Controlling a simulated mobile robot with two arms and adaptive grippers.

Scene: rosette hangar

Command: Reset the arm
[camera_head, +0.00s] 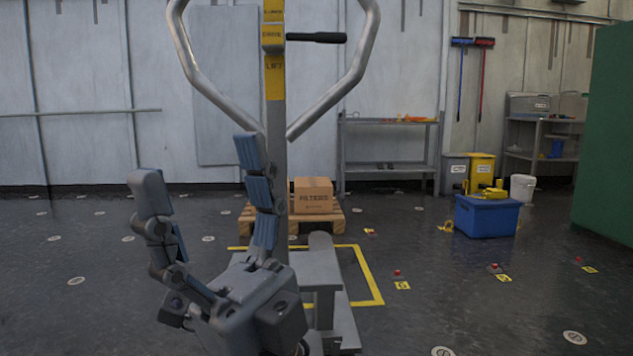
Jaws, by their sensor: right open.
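My right gripper (203,178) is raised in the lower left-middle of the head view. Its grey-blue fingers are spread apart and point up, with nothing between them. It stands in front of a pallet lifter with a grey mast (276,120), yellow labels and looped metal handlebars. The gripper hides part of the mast and base, and I cannot tell whether it touches them. A black lever (316,38) sticks out to the right near the top of the mast. My left gripper is not in view.
Behind the lifter, a cardboard box (312,196) marked FILTERS sits on a wooden pallet (328,219). A blue crate (487,216) stands at the right, near a green panel (606,150). Small red-topped floor markers (397,274) dot the floor. Open floor lies at the left.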

